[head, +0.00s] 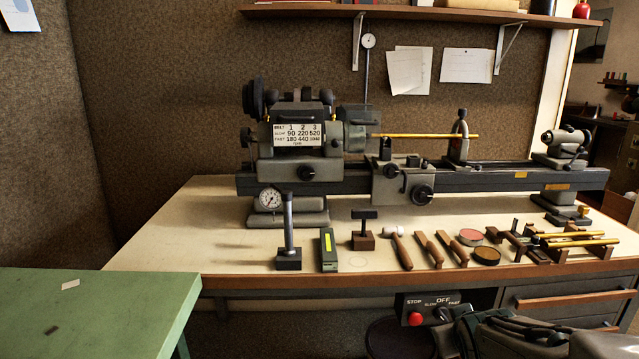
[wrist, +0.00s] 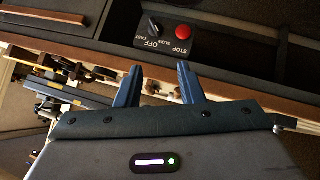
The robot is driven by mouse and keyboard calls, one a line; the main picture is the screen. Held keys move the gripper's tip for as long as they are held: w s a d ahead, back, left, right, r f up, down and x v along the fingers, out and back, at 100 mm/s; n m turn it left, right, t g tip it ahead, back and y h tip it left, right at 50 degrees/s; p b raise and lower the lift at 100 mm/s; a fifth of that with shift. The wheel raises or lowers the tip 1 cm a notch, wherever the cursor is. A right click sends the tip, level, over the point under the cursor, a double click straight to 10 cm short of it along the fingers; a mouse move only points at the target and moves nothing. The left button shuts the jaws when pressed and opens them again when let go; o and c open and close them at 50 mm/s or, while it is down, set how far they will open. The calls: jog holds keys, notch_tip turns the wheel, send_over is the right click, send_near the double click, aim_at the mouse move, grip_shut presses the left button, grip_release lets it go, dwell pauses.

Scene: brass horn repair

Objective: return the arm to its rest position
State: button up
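My arm shows at the bottom right of the head view, low in front of the bench's front edge. In the wrist view my gripper (wrist: 158,75) has its two blue fingers spread apart, with nothing between them. The fingers point toward the bench front, near the switch panel (wrist: 176,35) with its red stop button and dark knob. The panel also shows in the head view (head: 430,308), just left of and above my arm. Part of my arm is cut off by the frame's lower edge.
A lathe (head: 400,178) stands along the back of the bench (head: 215,215). Small tools, including a mallet (head: 399,245), tins and brass tubes (head: 575,242), line its front. Drawers (head: 570,303) lie below right. A green table (head: 90,300) stands at the left.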

jog(key=s+a+r+m+g+y+p, duration=0.2)
jog(key=s+a+r+g+p, duration=0.4)
jog(key=s+a+r+p, duration=0.4)
jog(key=s+r+p, duration=0.2)
jog(key=s, duration=0.2)
jog(key=shift+a+r+g+y, duration=0.3)
jog(key=shift+a+r+y, duration=0.05)
jog(key=shift+a+y, duration=0.05)
jog(key=shift+d, duration=0.1)
dwell(2.4)
